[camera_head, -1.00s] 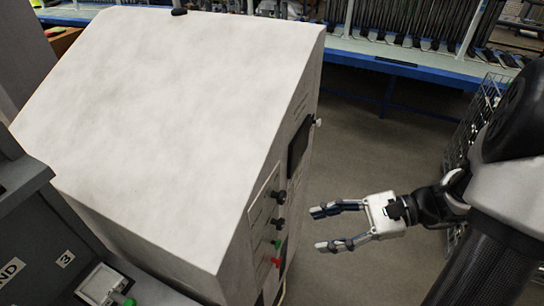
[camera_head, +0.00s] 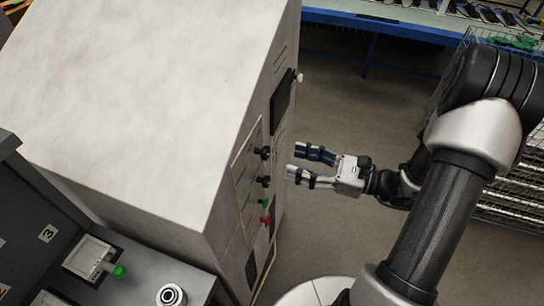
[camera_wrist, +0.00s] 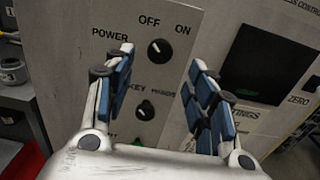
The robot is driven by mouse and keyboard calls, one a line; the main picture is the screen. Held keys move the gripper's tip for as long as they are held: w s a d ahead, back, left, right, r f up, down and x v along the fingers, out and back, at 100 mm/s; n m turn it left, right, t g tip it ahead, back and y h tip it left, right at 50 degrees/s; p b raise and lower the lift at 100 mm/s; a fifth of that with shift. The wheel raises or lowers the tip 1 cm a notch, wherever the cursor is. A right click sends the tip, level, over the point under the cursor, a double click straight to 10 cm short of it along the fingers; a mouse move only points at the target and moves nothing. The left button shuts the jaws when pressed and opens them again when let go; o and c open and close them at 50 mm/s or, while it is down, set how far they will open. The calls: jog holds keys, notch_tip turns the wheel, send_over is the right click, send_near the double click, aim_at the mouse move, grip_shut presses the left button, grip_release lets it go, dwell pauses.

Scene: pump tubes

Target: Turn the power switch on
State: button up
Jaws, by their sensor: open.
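The power switch (camera_wrist: 159,52) is a black rotary knob on the pale panel, under the printed words POWER, OFF and ON. Its white mark seems to point up and left, toward OFF. In the head view the upper black knob (camera_head: 263,152) on the cabinet's side face appears to be this switch. My gripper (camera_head: 296,161) is open and empty, its fingers pointing at the panel, with a small gap left. In the wrist view the knob sits between the two blue-padded fingers (camera_wrist: 160,66), toward their tips.
A second black knob (camera_wrist: 145,109) sits below the switch. Green (camera_head: 265,202) and red (camera_head: 265,221) controls are lower on the same panel. A dark screen (camera_head: 282,103) is beside the switch. A wire rack (camera_head: 510,180) stands right, behind my arm; open floor lies between.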

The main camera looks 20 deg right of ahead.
aim_at(262, 152)
jog(key=b+x, duration=0.1)
jog(key=x, duration=0.6)
jog(key=shift+w+a, duration=0.2)
jog(key=shift+a, duration=0.05)
jog(key=shift+c, duration=0.2)
jog(key=c, duration=1)
jog(key=shift+c, duration=0.2)
